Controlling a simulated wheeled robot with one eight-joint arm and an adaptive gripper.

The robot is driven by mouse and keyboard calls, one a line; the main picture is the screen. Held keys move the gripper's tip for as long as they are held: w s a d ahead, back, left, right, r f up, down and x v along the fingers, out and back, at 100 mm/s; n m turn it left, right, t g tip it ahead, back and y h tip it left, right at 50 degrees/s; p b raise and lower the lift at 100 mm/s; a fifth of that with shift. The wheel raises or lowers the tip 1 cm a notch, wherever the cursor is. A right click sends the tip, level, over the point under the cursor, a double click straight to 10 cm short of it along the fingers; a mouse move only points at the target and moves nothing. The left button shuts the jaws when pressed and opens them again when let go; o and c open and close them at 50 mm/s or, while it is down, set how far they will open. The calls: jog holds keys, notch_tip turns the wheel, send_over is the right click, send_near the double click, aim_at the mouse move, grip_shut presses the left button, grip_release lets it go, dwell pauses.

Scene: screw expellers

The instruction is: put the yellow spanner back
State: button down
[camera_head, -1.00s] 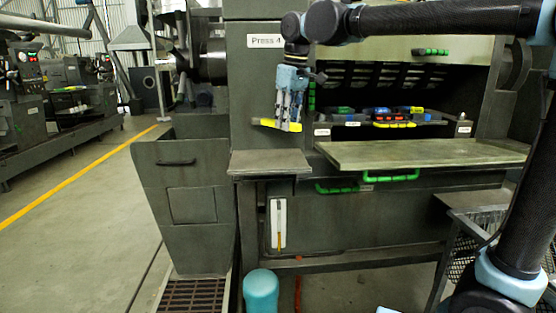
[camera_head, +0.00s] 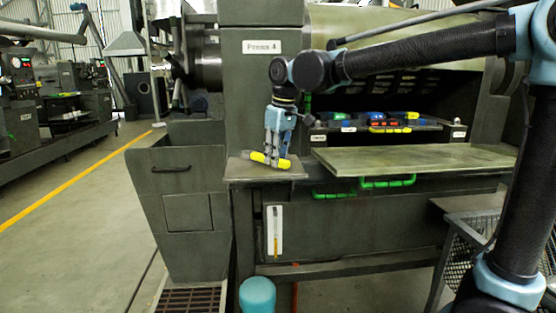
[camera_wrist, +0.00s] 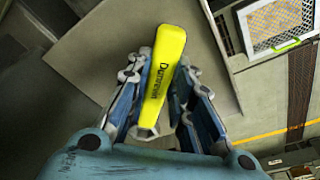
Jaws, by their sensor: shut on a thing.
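The yellow spanner (camera_head: 268,160) is held in my gripper (camera_head: 273,156), just above the small metal ledge (camera_head: 240,170) on the front of the press. In the wrist view the yellow spanner (camera_wrist: 165,65) lies between the two fingers of my gripper (camera_wrist: 160,100), with dark lettering along its handle and its grey end near the palm. My gripper is shut on it. In the head view the spanner lies roughly level, slightly tilted. Whether it touches the ledge cannot be told.
To the right is a wider shelf plate (camera_head: 410,158) with a green handle (camera_head: 388,182) below it. Behind it sits a rack of coloured tools (camera_head: 385,118) with small white labels. A grey hopper (camera_head: 180,190) stands at the left. A teal cylinder (camera_head: 257,295) stands below.

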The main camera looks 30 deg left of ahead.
jog(key=shift+f, duration=0.5)
jog(key=c, duration=1.4)
grip_release()
jog(key=shift+f, duration=0.1)
jog(key=r, duration=0.4)
jog(key=d+r, duration=0.1)
jog(key=r, duration=0.3)
jog(key=d+r, duration=0.1)
jog(key=r, duration=0.3)
jog(key=shift+s, duration=0.2)
